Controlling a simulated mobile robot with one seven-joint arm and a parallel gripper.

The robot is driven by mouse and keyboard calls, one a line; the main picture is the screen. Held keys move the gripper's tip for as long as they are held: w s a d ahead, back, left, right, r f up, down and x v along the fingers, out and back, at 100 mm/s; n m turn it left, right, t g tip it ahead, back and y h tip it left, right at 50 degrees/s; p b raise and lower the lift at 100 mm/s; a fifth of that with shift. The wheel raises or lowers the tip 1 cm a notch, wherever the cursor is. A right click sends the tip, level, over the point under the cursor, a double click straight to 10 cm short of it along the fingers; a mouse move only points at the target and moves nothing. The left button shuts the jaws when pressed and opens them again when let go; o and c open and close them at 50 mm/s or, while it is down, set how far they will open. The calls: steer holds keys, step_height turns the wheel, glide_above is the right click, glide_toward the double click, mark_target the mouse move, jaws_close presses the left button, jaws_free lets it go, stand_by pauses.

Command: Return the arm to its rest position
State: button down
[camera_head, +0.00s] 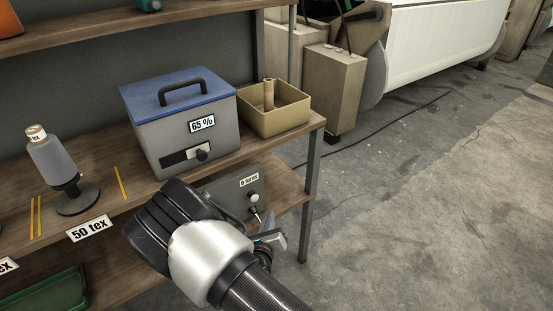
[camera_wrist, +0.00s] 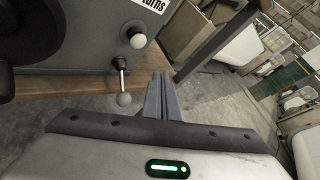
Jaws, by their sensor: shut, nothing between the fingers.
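My arm reaches up from the bottom of the head view, with its black and white wrist in front of the wooden shelf unit (camera_head: 99,213). My gripper (camera_head: 275,238) shows only in part there, beyond the wrist. In the wrist view my gripper (camera_wrist: 160,82) has its two grey fingers together, with nothing between them. The fingers are in front of a grey box (camera_wrist: 90,45) with a white knob and a small lever (camera_wrist: 123,90). The fingertips appear to the right of the lever; I cannot tell how far apart they are. This box (camera_head: 232,190) also shows on the lower shelf.
On the upper shelf stand a grey box with a blue lid (camera_head: 190,125), a tan open tray (camera_head: 280,121) and a grey yarn cone (camera_head: 55,160) on a stand. A green tray (camera_head: 50,290) is below left. The concrete floor (camera_head: 430,200) at right is clear.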

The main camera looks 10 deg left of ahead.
steer(key=w+d+r+m+g+h, duration=0.2)
steer(key=w+d+r+m+h, duration=0.2)
steer(key=d+r+m+h, duration=0.75)
steer(key=s+d+r+m+g, duration=0.4)
steer(key=d+r+m, duration=0.35)
steer(key=d, duration=0.25)
steer(key=s+d+r+m+g, duration=0.3)
steer(key=s+d+r+m, duration=0.2)
steer(key=d+r+m, duration=0.45)
steer(key=s+d+r+m+g+y, duration=0.25)
steer(key=s+d+m+y, duration=0.3)
steer(key=s, duration=0.35)
steer(key=s+a+r+m+t+y, duration=0.35)
steer(key=s+a+r+m, duration=0.2)
steer(key=s+m, duration=0.35)
step_height(320, 180, up, 20)
steer(key=g+p, duration=0.1)
steer(key=p, duration=1.8)
steer(key=shift+w+y, duration=0.15)
steer(key=shift+y, duration=0.3)
